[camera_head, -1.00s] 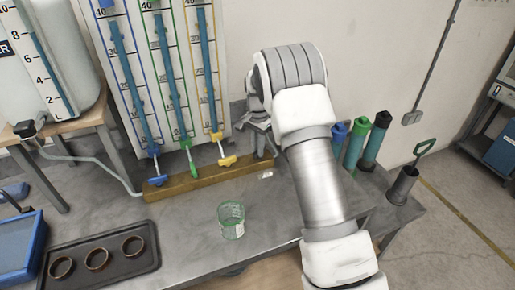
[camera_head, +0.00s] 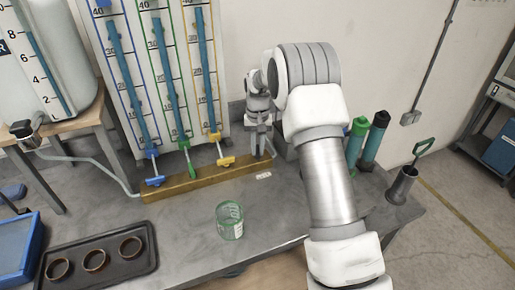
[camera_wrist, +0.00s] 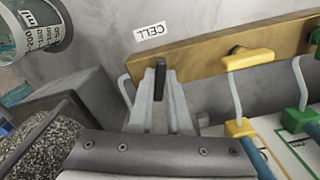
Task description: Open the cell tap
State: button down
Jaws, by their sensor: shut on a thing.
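The cell tap's dark lever (camera_wrist: 160,78) stands between my fingertips in the wrist view, beside the wooden rail and the white CELL label (camera_wrist: 155,33). My gripper (camera_wrist: 158,100) is shut on this lever. In the head view, my gripper (camera_head: 261,143) is at the right end of the wooden rail (camera_head: 208,178), with the label (camera_head: 264,175) on the bench just in front. The tap's body is mostly hidden by my gripper, so how far it is turned cannot be told.
Blue (camera_head: 155,181), green (camera_head: 192,172) and yellow (camera_head: 226,161) taps sit along the rail under tall gauge tubes. A glass beaker (camera_head: 230,221) stands in front. A dark tray with rings (camera_head: 97,280) lies at the left. Coloured cylinders (camera_head: 374,140) stand at the right.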

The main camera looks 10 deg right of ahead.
aim_at(258, 151)
jog(key=shift+r+n, duration=0.1)
jog(key=shift+n, duration=0.2)
jog(key=c, duration=0.9)
grip_release()
jog(key=shift+o, duration=0.2)
notch_tip(258, 151, up, 17)
jog(key=shift+r+p, duration=0.2)
jog(key=shift+p, duration=0.15)
